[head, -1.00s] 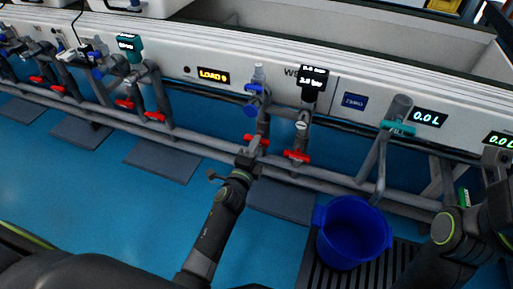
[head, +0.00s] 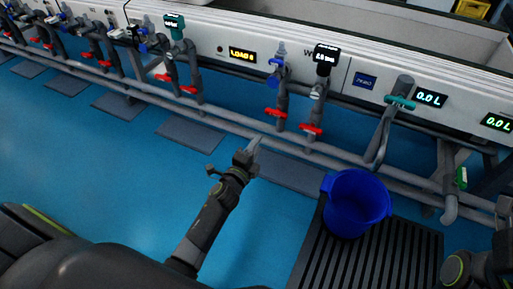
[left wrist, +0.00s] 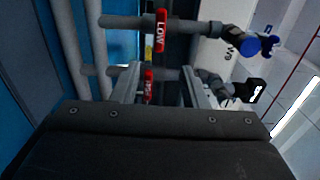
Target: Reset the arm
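My left arm reaches up from the bottom of the head view. My left gripper (head: 252,152) is below and left of a red valve handle (head: 275,113), apart from it and in front of the lower pipe. In the left wrist view the two fingers of my left gripper (left wrist: 160,88) stand apart with nothing held. A red handle marked LOW (left wrist: 162,30) and a second red handle (left wrist: 149,85) show beyond them. Part of my right arm (head: 470,270) shows at the lower right; its gripper is not seen.
A blue bucket (head: 355,203) stands on a dark slatted grate (head: 370,262) right of my left arm. Pipes (head: 235,125) run along the white test bench (head: 215,40). A blue handle (head: 274,82) is above the red ones. Blue floor (head: 100,170) is clear at the left.

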